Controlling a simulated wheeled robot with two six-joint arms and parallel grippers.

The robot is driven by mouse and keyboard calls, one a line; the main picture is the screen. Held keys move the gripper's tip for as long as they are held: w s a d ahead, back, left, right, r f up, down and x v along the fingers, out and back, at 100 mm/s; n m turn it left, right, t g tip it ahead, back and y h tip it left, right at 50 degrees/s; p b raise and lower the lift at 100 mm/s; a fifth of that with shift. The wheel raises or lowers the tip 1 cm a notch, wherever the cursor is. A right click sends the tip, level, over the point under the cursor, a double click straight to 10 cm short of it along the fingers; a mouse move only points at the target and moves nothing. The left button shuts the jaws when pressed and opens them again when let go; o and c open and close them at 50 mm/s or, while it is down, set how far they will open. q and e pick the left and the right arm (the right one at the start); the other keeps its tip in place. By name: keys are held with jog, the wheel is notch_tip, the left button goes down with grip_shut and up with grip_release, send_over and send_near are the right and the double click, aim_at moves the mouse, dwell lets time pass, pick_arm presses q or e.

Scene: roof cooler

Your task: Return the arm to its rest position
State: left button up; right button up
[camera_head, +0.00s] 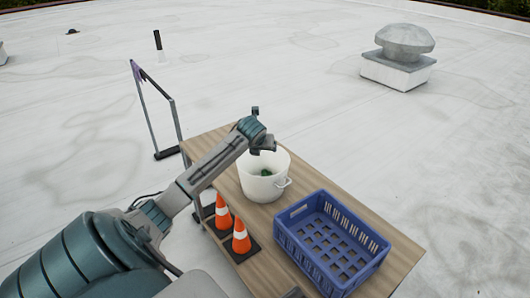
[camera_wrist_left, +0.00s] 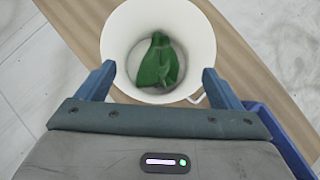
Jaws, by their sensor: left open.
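My left arm comes in from the left in the head view, with its gripper (camera_head: 262,132) over the back rim of a white bucket (camera_head: 252,182). In the left wrist view the gripper (camera_wrist_left: 158,82) is open, its two blue-grey fingers wide apart and nothing held between them. The white bucket (camera_wrist_left: 118,27) shows ahead of the fingers, with a green object (camera_wrist_left: 158,62) lying inside it. The green object also shows small inside the bucket in the head view (camera_head: 265,172). My right gripper is not in view.
A wooden table (camera_head: 262,229) carries the bucket, a blue crate (camera_head: 338,265) that looks empty, and two orange cones (camera_head: 241,237) at its left edge. A metal frame (camera_head: 153,108) stands behind the table. A roof vent (camera_head: 400,58) is far off. The pale roof around is mostly clear.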

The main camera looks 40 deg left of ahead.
pick_arm(q)
jog(key=shift+v, duration=1.15)
